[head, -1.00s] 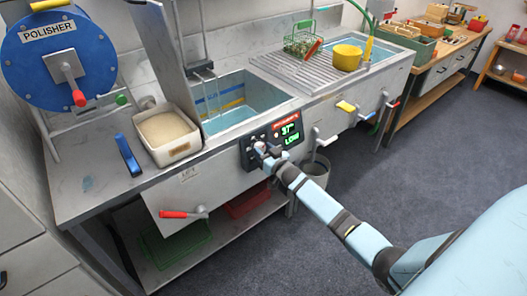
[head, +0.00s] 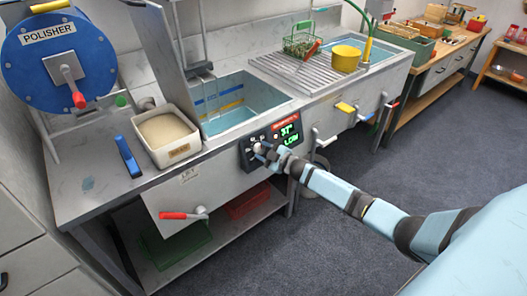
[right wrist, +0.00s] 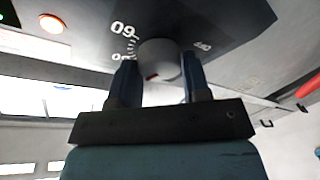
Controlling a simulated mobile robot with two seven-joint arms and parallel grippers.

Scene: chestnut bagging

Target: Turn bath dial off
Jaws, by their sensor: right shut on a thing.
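The bath dial (right wrist: 158,60) is a round pale knob with a red mark on the dark control panel, seen close up in the right wrist view. My right gripper (right wrist: 158,75) has its two blue fingers on either side of the knob, shut on it. In the head view the same gripper (head: 263,152) is at the control panel (head: 252,150) on the front of the bath (head: 240,100). The display (head: 288,131) shows a green 37 and the word LOW. My left gripper is not in view.
A blue polisher drum (head: 55,55) stands at the left, with a white tub (head: 165,132) and a blue-handled tool (head: 128,155) on the counter. A red-handled lever (head: 180,215) sticks out below. Open carpet lies at the right.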

